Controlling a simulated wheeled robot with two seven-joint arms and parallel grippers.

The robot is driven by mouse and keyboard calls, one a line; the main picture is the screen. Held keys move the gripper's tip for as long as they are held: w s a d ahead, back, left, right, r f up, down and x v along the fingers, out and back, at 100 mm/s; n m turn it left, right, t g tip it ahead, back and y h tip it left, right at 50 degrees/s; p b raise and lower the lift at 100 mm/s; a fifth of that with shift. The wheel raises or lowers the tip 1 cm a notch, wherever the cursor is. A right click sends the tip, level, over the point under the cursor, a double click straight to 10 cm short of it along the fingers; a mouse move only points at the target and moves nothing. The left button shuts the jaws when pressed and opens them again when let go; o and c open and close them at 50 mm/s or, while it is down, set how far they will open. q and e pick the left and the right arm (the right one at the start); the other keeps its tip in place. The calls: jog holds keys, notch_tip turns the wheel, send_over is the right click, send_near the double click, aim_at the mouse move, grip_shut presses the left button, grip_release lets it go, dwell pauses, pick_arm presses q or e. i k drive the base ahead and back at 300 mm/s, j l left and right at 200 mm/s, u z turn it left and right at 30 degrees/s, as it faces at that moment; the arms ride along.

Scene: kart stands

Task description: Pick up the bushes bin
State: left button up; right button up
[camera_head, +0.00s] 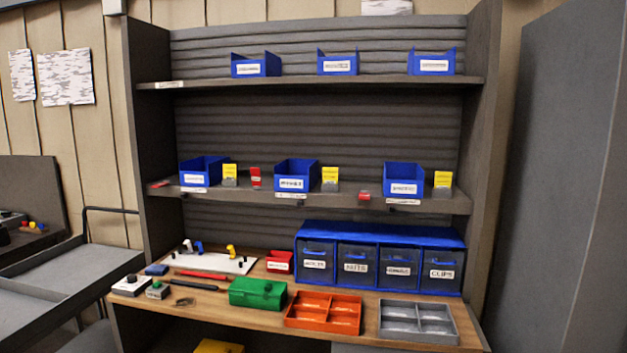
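Three open blue bins with white labels stand on the middle shelf: a left one (203,171), a middle one (296,176) and a right one (403,180). Three more blue bins stand on the top shelf: left (256,65), middle (337,62) and right (432,61). Their labels are too blurred to read surely, so I cannot tell which is the bushes bin. Neither of my grippers shows in the head view.
Yellow and red labelled boxes stand between the middle-shelf bins. Below, the wooden worktop (205,305) holds a blue drawer unit (380,233), an orange tray (323,327), a grey tray (453,338) and a green case (257,292). A grey panel (550,180) rises at the right.

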aim_at(297, 174)
jog(key=i+j+z, duration=0.4)
jog(key=j+z, duration=0.2)
jog(key=i+j+z, duration=0.15)
jog(key=j+z, duration=0.15)
